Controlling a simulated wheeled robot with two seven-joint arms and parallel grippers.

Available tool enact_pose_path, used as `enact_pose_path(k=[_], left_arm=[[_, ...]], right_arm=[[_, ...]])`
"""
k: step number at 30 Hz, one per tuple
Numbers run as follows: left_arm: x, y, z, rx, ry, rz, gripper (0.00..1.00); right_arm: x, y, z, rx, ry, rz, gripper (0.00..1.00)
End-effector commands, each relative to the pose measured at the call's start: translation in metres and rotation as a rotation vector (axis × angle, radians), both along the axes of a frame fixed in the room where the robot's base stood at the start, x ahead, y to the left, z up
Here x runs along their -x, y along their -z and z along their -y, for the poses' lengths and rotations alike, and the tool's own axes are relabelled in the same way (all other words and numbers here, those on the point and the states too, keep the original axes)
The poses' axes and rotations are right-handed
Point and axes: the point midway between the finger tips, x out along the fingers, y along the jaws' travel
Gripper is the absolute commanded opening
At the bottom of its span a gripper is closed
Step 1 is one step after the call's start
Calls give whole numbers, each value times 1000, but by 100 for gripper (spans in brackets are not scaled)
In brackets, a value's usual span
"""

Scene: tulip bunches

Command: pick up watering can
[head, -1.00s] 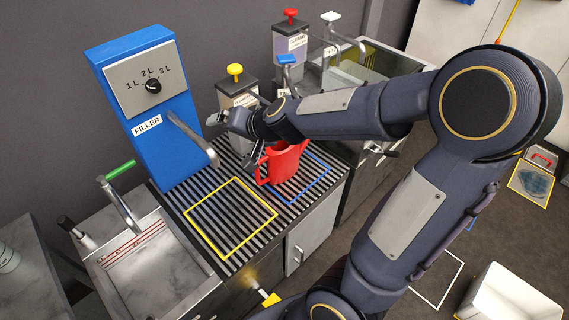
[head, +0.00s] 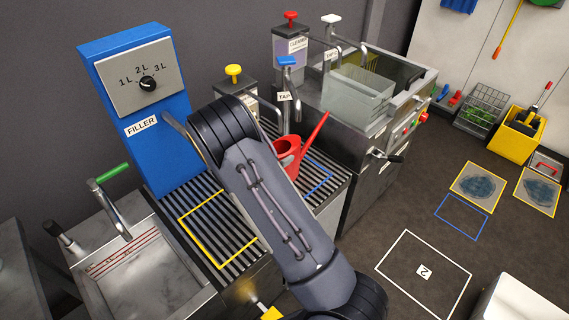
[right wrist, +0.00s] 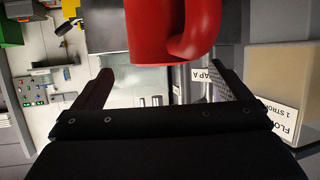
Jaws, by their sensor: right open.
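The red watering can (head: 291,158) stands on the slatted metal grate by the blue-outlined square, its long spout pointing up and right. My right arm covers its left part in the head view. In the right wrist view, the red can (right wrist: 152,28) and its curved handle fill the top, just beyond the fingertips. My right gripper (right wrist: 162,76) is open with nothing between its fingers. It is hidden behind my arm in the head view. My left gripper is in neither view.
The blue filler (head: 150,155) stands left of the grate (head: 190,195), with a sink (head: 135,265) in front-left. Tap A (head: 287,95) and dispenser bottles stand close behind the can. A glass tank (head: 357,98) is to the right.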

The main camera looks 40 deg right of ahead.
Motion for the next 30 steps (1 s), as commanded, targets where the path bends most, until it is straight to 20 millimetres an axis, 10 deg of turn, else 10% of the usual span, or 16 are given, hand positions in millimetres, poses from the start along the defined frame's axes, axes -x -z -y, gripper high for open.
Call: enact_pose_path(k=[18, 30], left_arm=[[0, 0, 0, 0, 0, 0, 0], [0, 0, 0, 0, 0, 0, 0]], right_arm=[[-13, 18, 43, -1, -1, 1, 95], [-13, 18, 42, -1, -1, 1, 43]])
